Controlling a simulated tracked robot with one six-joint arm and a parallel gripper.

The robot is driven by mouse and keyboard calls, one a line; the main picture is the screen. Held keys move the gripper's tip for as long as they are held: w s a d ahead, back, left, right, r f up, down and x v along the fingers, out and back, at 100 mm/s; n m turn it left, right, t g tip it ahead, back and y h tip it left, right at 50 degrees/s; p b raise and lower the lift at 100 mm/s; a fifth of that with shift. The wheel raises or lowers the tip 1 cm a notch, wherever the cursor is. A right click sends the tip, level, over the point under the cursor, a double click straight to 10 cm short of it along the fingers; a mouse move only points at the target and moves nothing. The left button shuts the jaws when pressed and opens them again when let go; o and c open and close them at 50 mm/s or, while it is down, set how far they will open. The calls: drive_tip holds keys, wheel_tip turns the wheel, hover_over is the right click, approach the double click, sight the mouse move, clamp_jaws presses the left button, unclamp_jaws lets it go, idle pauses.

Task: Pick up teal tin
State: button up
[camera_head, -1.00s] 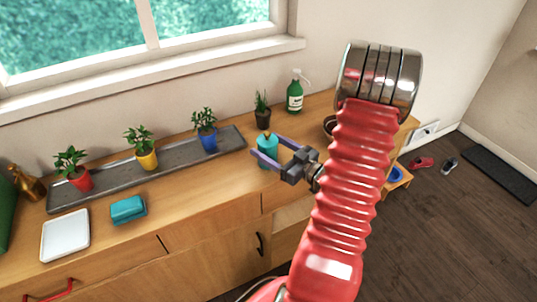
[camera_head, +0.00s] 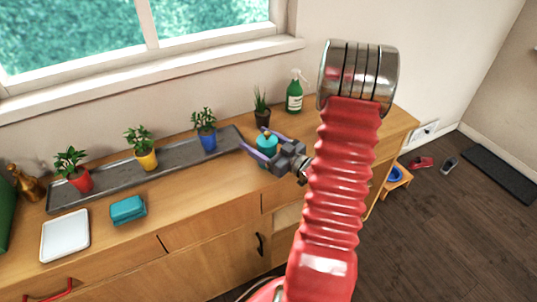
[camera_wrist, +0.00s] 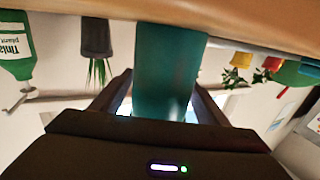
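The teal tin (camera_head: 266,143) stands on the wooden counter, right of the grey tray's end, and its lower part is partly hidden by my gripper. My gripper (camera_head: 253,138) reaches in from the right with one finger on each side of the tin. In the upside-down wrist view the tin (camera_wrist: 170,70) fills the space between the fingers (camera_wrist: 160,95). A small gap shows beside the tin, so the fingers look open around it and not clamped.
A grey tray (camera_head: 105,188) with several potted plants lies behind and left. A dark potted plant (camera_head: 262,112) and a green spray bottle (camera_head: 294,97) stand behind the tin. A teal sponge-like block (camera_head: 128,209) and a white dish (camera_head: 65,236) are at left.

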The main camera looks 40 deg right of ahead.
drive_tip(key=c, duration=1.2)
drive_tip(key=shift+o, duration=0.2)
drive_tip(key=shift+r, duration=0.15)
wheel_tip(320, 180, up, 10)
idle(0.6)
